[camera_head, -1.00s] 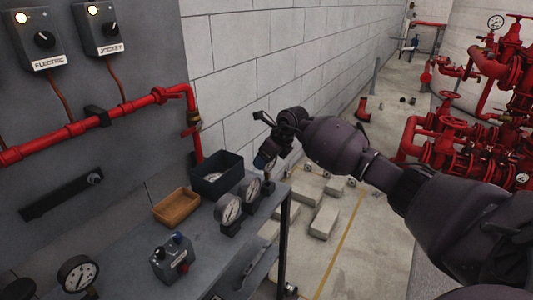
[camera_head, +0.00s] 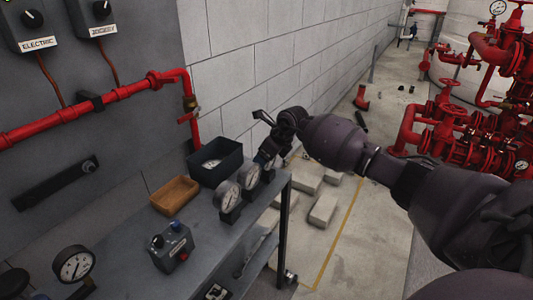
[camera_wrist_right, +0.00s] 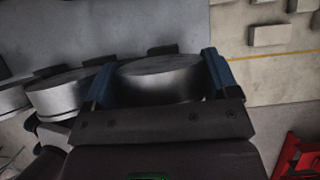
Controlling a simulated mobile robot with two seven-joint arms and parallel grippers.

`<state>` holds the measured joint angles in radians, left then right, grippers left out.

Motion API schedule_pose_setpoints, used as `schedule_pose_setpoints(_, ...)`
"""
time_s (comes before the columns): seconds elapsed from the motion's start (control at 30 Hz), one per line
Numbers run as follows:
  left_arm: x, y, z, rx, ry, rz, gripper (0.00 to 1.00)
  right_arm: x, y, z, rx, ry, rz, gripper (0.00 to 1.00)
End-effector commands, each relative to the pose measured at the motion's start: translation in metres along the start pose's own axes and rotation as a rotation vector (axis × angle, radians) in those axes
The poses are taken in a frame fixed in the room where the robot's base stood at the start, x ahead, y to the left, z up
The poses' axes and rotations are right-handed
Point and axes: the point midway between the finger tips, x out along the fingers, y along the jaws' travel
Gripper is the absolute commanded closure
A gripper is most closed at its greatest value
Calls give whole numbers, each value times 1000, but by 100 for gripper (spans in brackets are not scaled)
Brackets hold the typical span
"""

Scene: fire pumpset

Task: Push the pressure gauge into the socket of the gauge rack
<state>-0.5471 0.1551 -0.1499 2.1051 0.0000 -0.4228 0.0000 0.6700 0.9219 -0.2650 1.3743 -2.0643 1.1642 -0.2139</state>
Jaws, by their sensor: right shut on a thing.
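My right gripper (camera_head: 265,158) is shut on a round pressure gauge, whose metal case (camera_wrist_right: 160,80) lies between the two blue fingers in the right wrist view. It holds this gauge at the right end of the gauge row, close beside the second gauge (camera_head: 249,175). Another gauge (camera_head: 229,196) stands upright in a dark block of the gauge rack (camera_head: 229,215) on the bench. The socket under the held gauge is hidden, so I cannot tell how deep it sits. My left gripper is out of view.
A dark bin (camera_head: 222,178) with a gauge inside and a brown tray (camera_head: 174,195) stand behind the rack. A grey control box (camera_head: 175,250) and another gauge (camera_head: 75,265) are nearer. The bench's right edge (camera_head: 268,225) is close; red pipework (camera_head: 465,130) stands far right.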

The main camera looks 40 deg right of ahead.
Motion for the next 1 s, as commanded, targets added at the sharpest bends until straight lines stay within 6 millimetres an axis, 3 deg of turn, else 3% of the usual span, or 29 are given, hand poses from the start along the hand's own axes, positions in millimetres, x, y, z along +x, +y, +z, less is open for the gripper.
schedule_pose_setpoints(0.37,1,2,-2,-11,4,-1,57,-1,0,1,0,-2,-1,49)
schedule_pose_setpoints(0.4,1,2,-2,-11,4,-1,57,-1,0,1,0,-2,-1,15)
schedule_pose_setpoints(0.5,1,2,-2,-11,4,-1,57,-1,0,1,0,-1,-1,0)
schedule_pose_setpoints(0.77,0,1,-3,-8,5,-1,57,-2,0,0,0,0,-1,0)
schedule_pose_setpoints(1.0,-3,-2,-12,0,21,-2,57,-32,-1,2,-3,-3,-5,0)
